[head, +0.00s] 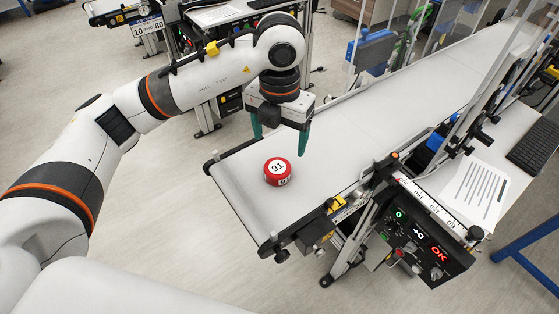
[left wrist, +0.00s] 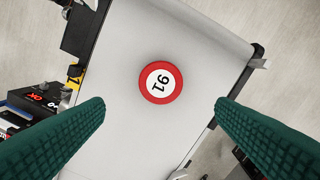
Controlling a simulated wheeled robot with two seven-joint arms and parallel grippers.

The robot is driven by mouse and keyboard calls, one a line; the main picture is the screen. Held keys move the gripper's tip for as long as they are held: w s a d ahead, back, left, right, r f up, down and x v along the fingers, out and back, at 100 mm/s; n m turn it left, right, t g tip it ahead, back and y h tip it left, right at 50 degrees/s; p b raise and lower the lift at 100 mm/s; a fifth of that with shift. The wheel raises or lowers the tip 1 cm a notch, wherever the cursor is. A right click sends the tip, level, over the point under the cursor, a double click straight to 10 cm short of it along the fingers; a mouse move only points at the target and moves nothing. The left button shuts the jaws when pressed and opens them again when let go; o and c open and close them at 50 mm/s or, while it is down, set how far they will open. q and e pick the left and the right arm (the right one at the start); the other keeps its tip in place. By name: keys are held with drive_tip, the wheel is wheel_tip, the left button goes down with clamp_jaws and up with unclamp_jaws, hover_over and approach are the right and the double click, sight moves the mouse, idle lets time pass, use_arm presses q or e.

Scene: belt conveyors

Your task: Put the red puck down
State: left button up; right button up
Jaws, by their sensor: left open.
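The red puck (head: 277,172) has a white top marked 91 and lies flat near the end of the white conveyor belt (head: 338,130). It also shows in the left wrist view (left wrist: 160,82), upper middle, between and beyond the fingertips. My left gripper (head: 280,142) is open, with its green fingers wide apart. It hangs above the belt, just behind the puck in the head view, and does not touch it. Both green fingers also show in the left wrist view (left wrist: 160,110) with nothing between them. My right gripper is not in view.
A control box (head: 415,245) with lit displays reading 0, +0 and OK hangs on the conveyor's right side. A printed sheet (head: 475,192) and a black keyboard (head: 535,146) lie further right. Another conveyor stands at the back. The belt behind the puck is clear.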

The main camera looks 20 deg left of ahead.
sight(278, 167)
use_arm(q)
drive_tip(key=f+p, duration=0.1)
drive_tip(key=f, duration=0.1)
drive_tip(key=f+p, duration=0.1)
drive_tip(key=f, duration=0.2)
drive_tip(key=s+f+p, duration=0.1)
drive_tip(key=f, duration=0.2)
drive_tip(key=shift+a+p, duration=0.15)
drive_tip(key=shift+p, duration=0.15)
drive_tip(key=shift+w+f, duration=0.2)
drive_tip(key=shift+f, duration=0.2)
drive_tip(key=shift+w, duration=0.1)
drive_tip(key=shift+c, duration=0.6)
drive_tip(key=c, duration=1)
